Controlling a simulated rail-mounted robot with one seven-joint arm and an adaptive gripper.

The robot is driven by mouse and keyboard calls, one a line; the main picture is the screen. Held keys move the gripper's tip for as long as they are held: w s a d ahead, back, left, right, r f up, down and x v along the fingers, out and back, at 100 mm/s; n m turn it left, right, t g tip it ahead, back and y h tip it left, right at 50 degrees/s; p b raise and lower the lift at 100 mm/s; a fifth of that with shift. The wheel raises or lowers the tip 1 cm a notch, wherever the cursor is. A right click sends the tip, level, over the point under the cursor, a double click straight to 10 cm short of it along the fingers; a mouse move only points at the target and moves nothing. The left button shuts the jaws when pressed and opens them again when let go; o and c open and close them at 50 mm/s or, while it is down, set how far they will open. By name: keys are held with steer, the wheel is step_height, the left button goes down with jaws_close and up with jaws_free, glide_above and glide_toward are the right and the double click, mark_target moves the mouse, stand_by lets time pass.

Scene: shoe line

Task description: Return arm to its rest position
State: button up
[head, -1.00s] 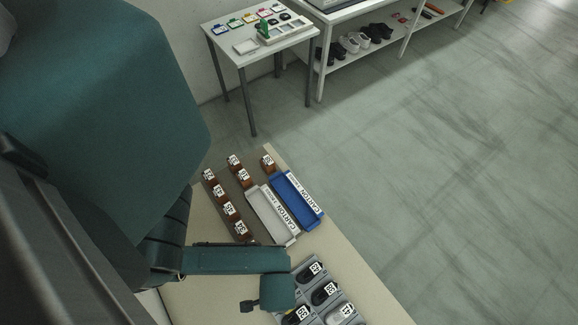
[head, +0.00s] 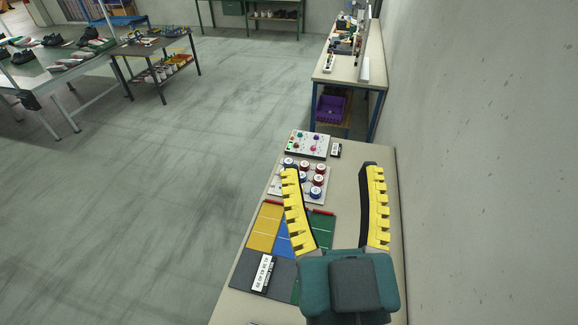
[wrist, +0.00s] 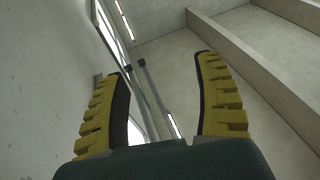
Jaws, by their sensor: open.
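My gripper (head: 333,205) shows at the lower right of the head view, with two yellow toothed fingers spread wide apart and nothing between them. It is over the beige table (head: 383,154), and I cannot tell its height above the top. In the wrist view my gripper (wrist: 165,95) is also open and empty, with pale walls and the ceiling beyond it. The rest of my arm is mostly outside the head view.
On the table are a white panel with coloured knobs (head: 307,144), a tray of red and blue round pieces (head: 290,176), coloured mats (head: 264,228) and a dark mat with a white label (head: 262,272). A wall (head: 480,150) stands close on the right. Open floor (head: 150,200) lies left.

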step_height(320, 180, up, 8)
steer(key=s+d+t+p, duration=0.1)
steer(key=p, duration=0.3)
steer(key=shift+s+d+f+m+h, duration=0.15)
steer(key=shift+s+d+m+h, duration=0.05)
steer(key=shift+m+h, duration=0.2)
stand_by(0.4)
